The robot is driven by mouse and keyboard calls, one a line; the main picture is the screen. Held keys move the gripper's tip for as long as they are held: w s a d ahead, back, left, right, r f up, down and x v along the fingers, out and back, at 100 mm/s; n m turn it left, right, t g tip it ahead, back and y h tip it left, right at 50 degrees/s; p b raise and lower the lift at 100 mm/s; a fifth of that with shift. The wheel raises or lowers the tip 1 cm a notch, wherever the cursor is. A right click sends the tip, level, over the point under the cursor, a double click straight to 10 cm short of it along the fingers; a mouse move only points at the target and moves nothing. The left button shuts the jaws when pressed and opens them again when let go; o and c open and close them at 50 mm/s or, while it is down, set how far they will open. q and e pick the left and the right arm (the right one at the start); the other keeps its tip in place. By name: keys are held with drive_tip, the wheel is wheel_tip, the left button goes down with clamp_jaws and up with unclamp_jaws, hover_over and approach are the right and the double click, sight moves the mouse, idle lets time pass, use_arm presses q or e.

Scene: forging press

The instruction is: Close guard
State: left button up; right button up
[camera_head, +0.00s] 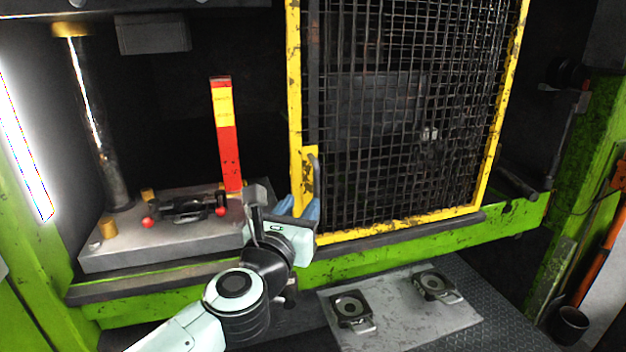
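The guard (487,170) is a yellow-framed panel of black wire mesh. It covers the right part of the press opening, and the left part is uncovered. A dark upright handle (315,173) sits on the lower part of its left frame edge. My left gripper (298,207) is at the lower left corner of the guard, just below and beside the handle. Its blue fingertips overlap the yellow frame in the picture. I cannot tell whether they touch it or how far apart they are. My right gripper is out of view.
In the uncovered part, a grey die block (150,240) carries a dark fixture with red knobs (185,208). A red and yellow upright bar (226,135) stands behind it. A green beam (400,243) runs below the guard. A plate with two round-holed fittings (405,312) lies in front.

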sight(315, 183)
use_arm(q)
drive_tip(key=p+x, duration=0.2)
drive_tip(key=x, duration=0.9)
drive_tip(key=shift+f, duration=0.15)
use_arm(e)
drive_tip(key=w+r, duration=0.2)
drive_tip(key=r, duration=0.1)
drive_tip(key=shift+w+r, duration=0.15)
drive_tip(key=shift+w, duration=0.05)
use_arm(q)
drive_tip(key=shift+a, duration=0.1)
clamp_jaws()
